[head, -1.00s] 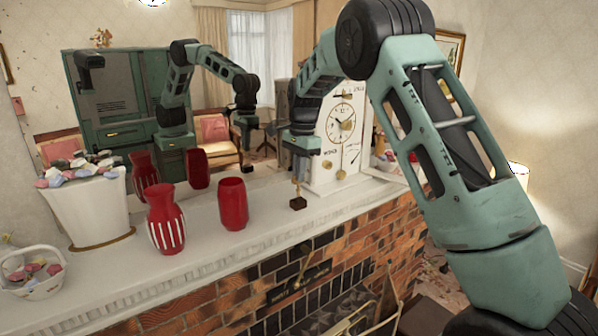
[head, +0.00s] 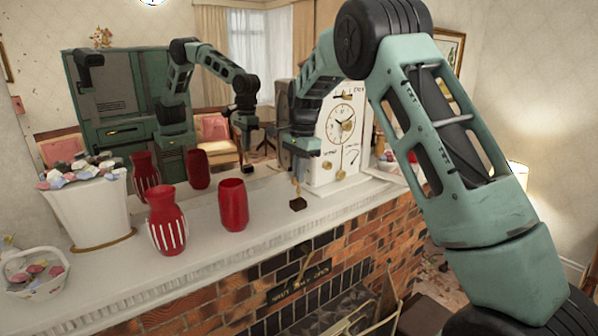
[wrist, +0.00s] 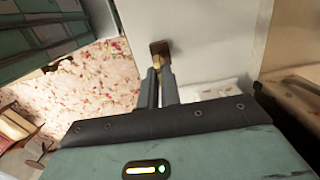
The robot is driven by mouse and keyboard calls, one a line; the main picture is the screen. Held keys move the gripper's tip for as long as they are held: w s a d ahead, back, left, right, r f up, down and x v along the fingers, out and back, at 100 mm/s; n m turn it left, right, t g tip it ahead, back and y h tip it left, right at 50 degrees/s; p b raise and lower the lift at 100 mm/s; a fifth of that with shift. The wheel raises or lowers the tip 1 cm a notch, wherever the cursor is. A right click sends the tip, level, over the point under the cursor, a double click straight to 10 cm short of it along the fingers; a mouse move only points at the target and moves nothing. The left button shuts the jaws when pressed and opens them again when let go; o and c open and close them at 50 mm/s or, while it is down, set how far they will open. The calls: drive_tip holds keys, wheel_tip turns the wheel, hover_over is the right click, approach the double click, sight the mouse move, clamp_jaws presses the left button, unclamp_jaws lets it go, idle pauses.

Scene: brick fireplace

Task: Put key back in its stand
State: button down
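The key (wrist: 158,63) shows as a small gold piece between my fingertips in the wrist view. My gripper (wrist: 159,72) is shut on it. The stand (head: 298,203) is a small dark brown block on the white mantel, right below my gripper (head: 299,178) in the head view. In the wrist view the stand (wrist: 160,46) lies just beyond the key's end. The key looks upright over the block, at or very near its top. I cannot tell whether it is seated in it or just above. My fingers hide most of the key.
A white clock (head: 345,130) stands right behind my gripper. Left along the mantel (head: 265,213) are a red vase (head: 233,205), a striped red vase (head: 166,220), a white planter (head: 90,212) and a basket (head: 35,285). A mirror behind reflects my arm. The mantel's front edge is close.

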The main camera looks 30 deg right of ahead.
drive_tip(key=shift+f+b, duration=0.65)
drive_tip(key=shift+f, duration=0.85)
idle(0.3)
drive_tip(key=c, duration=1.5)
unclamp_jaws()
drive_tip(key=shift+c, duration=0.2)
drive_tip(key=shift+r, duration=0.1)
wheel_tip(320, 180, up, 17)
drive_tip(key=d+b, duration=0.1)
drive_tip(key=b, duration=0.3)
drive_tip(key=shift+d, duration=0.25)
